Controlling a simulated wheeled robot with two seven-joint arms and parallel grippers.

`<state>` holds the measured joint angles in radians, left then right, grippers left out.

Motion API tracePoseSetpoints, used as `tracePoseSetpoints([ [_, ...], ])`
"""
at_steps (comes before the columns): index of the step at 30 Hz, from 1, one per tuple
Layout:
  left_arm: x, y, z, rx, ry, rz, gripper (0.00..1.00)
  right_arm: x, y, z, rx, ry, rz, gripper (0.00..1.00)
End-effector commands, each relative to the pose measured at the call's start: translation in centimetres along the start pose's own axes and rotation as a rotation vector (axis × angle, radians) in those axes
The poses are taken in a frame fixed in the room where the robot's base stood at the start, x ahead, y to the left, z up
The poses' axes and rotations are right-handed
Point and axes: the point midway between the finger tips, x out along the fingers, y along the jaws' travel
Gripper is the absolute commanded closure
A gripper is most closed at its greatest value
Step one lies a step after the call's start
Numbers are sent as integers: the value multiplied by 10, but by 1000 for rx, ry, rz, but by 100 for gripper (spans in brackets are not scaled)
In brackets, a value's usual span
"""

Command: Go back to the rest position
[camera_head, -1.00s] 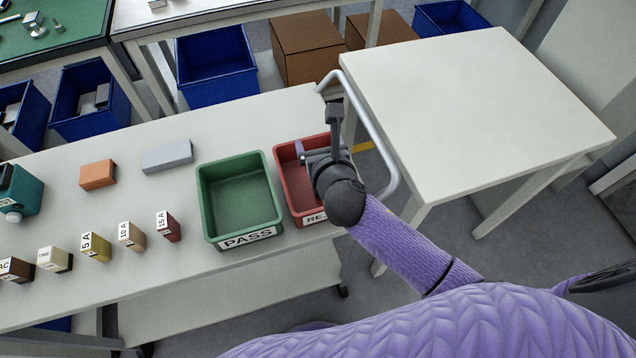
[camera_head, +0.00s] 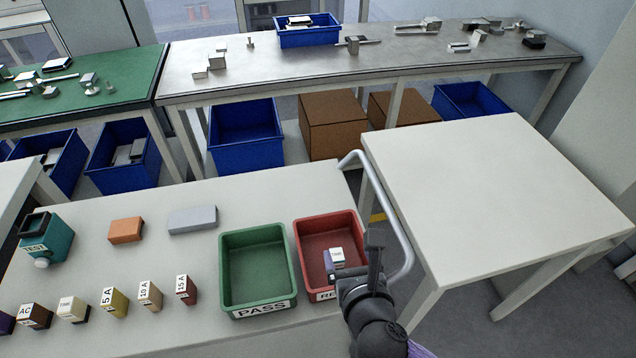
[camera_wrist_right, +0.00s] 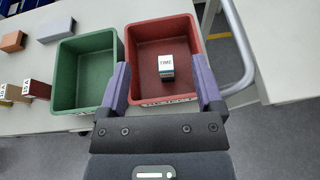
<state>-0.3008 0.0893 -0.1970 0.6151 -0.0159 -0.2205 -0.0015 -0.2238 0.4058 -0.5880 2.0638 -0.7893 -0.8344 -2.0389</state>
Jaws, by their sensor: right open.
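My right gripper (camera_head: 352,262) is over the front part of the red bin (camera_head: 309,226), whose front label is partly hidden by it. In the right wrist view my right gripper (camera_wrist_right: 160,82) has its two purple fingers wide apart, with nothing between them. A small block (camera_head: 336,254) with a white top marked TIME lies inside the red bin. It also shows in the right wrist view (camera_wrist_right: 167,68), beyond the fingers and apart from them. The green PASS bin (camera_head: 234,292) stands just left of the red bin and is empty. My left gripper is out of view.
Several labelled blocks (camera_head: 115,302) stand on the white table (camera_head: 185,258), with an orange block (camera_head: 126,230), a grey block (camera_head: 192,219) and a teal tester (camera_head: 46,238). A rail (camera_head: 390,205) bounds the table's right end. The right table (camera_head: 490,190) is bare.

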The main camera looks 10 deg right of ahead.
Motion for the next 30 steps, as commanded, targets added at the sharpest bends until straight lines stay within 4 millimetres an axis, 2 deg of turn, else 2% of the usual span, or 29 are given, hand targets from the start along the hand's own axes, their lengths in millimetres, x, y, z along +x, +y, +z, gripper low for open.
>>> tracePoseSetpoints([
  [2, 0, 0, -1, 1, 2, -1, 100, -1, -2, -1, 63, 15, -13, 15],
  [4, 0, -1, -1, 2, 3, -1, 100, -6, -10, -6, 307, 68, -67, 15],
  [5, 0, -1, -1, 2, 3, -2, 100, -10, -16, -11, 468, 102, -107, 15],
  [6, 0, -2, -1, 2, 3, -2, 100, -16, -23, -18, 710, 148, -175, 15],
  [9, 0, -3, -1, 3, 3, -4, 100, -37, -36, -38, 1295, 235, -378, 15],
  [12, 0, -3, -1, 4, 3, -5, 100, -57, -42, -53, 1741, 271, -582, 15],
  [18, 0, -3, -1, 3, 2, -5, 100, -98, -44, -74, 2388, 243, -1004, 15],
  [22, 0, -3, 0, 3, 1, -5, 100, -124, -41, -84, 2696, 161, -1312, 15],
  [24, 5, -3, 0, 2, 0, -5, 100, -105, -40, -114, 2664, 166, -1322, 15],
  [26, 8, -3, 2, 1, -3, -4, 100, -94, -40, -137, 2651, 167, -1338, 15],
  [30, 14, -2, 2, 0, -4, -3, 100, -74, -40, -195, 2620, 171, -1376, 15],
])
